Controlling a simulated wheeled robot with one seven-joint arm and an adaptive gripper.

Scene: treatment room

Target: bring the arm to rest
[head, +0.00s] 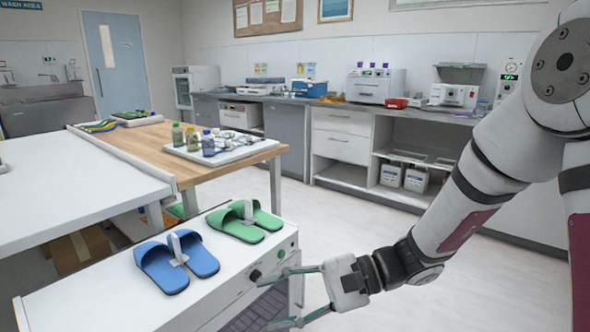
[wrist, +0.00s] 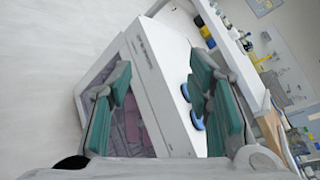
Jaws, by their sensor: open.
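My gripper (head: 296,297) is at the lower middle of the head view, at the right front of a low white cabinet (head: 95,300). Its two fingers are spread apart with nothing between them. In the wrist view my gripper (wrist: 160,105) shows green finger pads wide apart, with the cabinet (wrist: 170,75) beyond them. My arm reaches in from the right side of the head view, bent at an elbow at the upper right. I cannot tell whether a fingertip touches the cabinet front.
Blue slippers (head: 177,262) and green slippers (head: 244,221) lie on the cabinet top. A wooden table (head: 150,148) behind holds a tray (head: 232,153) with bottles. A white table (head: 70,185) stands at left. Counters (head: 340,140) line the back wall. The floor (head: 350,215) between is clear.

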